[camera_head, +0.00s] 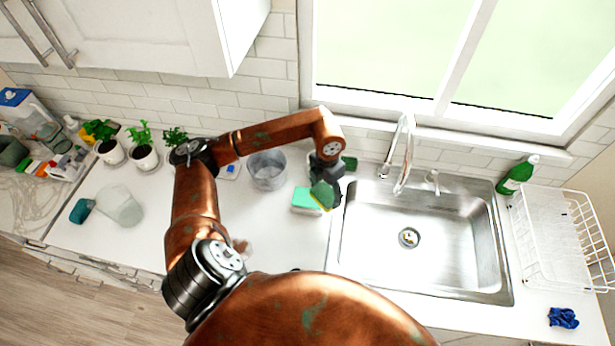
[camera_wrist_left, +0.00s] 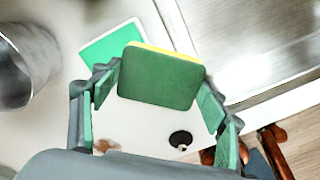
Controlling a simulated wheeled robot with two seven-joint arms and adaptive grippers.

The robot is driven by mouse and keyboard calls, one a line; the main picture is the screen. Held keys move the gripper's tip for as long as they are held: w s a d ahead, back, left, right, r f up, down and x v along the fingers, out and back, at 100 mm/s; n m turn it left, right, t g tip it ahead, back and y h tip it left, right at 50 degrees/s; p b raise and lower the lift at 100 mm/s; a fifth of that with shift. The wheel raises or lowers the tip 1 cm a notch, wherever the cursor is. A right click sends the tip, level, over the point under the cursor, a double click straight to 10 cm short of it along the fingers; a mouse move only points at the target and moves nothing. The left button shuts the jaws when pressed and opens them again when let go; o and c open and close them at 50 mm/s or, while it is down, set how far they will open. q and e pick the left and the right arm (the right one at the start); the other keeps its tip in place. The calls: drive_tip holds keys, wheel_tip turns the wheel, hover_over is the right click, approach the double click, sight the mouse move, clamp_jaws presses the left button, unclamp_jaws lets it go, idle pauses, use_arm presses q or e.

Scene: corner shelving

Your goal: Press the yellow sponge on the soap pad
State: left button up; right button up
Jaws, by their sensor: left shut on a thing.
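The sponge (camera_wrist_left: 160,78) is held between the fingers of my left gripper (camera_wrist_left: 158,92). Its green face is toward the wrist camera, and its yellow side shows only as a thin edge at the top. In the head view, my left gripper (camera_head: 326,184) is above the counter at the sink's left edge, shut on the sponge (camera_head: 321,194). The soap pad (camera_head: 303,199), green on top with a white edge, lies just left of the sponge. The pad also shows in the wrist view (camera_wrist_left: 108,42), beyond the sponge and partly hidden by it. Contact between them cannot be told. My right gripper is out of view.
A grey metal pot (camera_head: 267,170) stands left of the pad. The steel sink (camera_head: 420,285) is to the right, with a faucet (camera_head: 405,150) behind it. A white dish rack (camera_head: 520,215) stands at far right. Potted plants (camera_head: 145,158) line the back left wall.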

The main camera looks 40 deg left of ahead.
use_arm(q)
drive_tip(key=shift+a+r+n, duration=0.2)
drive_tip(key=shift+a+n, duration=0.3)
drive_tip(key=shift+n, duration=0.7)
drive_tip(key=shift+s+a+f+n+p, duration=0.1)
drive_tip(key=shift+a+f+n, duration=0.85)
drive_tip(key=shift+n, duration=1.5)
drive_tip(key=shift+a+f+n+p, duration=0.15)
drive_tip(key=shift+a+f+n, duration=0.75)
drive_tip(key=shift+n, duration=1.6)
drive_tip(key=shift+s+a+f+n+p, duration=0.1)
drive_tip(key=shift+a+f+n, duration=0.45)
drive_tip(key=shift+a+n, duration=1.3)
drive_tip(key=shift+d+f+n, duration=0.4)
drive_tip(key=shift+d+n, duration=0.2)
drive_tip(key=shift+d, duration=0.05)
drive_tip(key=shift+f+b, duration=0.35)
drive_tip(key=shift+b, duration=0.1)
